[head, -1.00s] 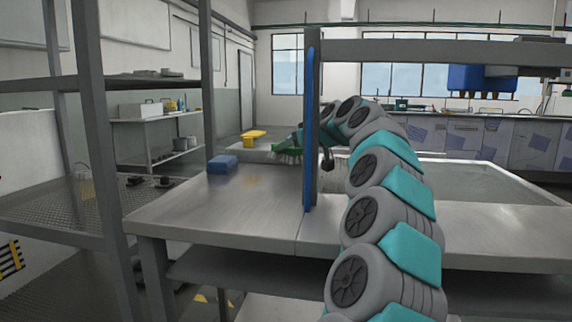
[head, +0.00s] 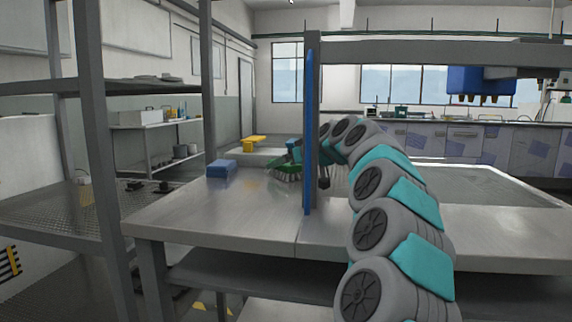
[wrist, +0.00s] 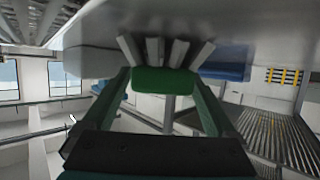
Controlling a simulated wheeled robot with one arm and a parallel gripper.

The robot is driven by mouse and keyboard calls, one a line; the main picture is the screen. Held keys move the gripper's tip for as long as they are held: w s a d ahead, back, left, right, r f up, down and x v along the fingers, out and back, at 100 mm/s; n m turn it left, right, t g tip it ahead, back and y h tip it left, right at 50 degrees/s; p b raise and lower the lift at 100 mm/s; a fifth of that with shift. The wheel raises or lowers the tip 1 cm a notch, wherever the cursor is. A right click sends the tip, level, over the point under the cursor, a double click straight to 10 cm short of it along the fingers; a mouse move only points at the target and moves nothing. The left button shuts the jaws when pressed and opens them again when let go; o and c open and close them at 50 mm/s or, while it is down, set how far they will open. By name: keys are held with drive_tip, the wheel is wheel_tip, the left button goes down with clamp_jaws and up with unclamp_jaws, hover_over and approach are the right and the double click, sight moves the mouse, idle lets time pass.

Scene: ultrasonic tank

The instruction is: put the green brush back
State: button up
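The green brush (head: 285,170) is over the steel table, just left of the blue upright panel, with its bristles pointing down. In the wrist view the brush (wrist: 162,80) sits between my two fingers, its pale bristles towards the grey tabletop. My gripper (wrist: 160,88) is shut on it. In the head view my gripper (head: 291,154) is above the brush and partly hidden by the panel. I cannot tell whether the bristles touch the table.
A blue block (head: 221,168) lies on the table (head: 190,212) left of the brush. The tall blue-edged panel (head: 310,130) stands between brush and sink basin (head: 470,185). Grey shelf posts (head: 97,130) stand at left. The table's front left is clear.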

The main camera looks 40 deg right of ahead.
drive_tip(key=shift+s, duration=0.1)
drive_tip(key=v, duration=1.2)
drive_tip(key=shift+b, duration=0.3)
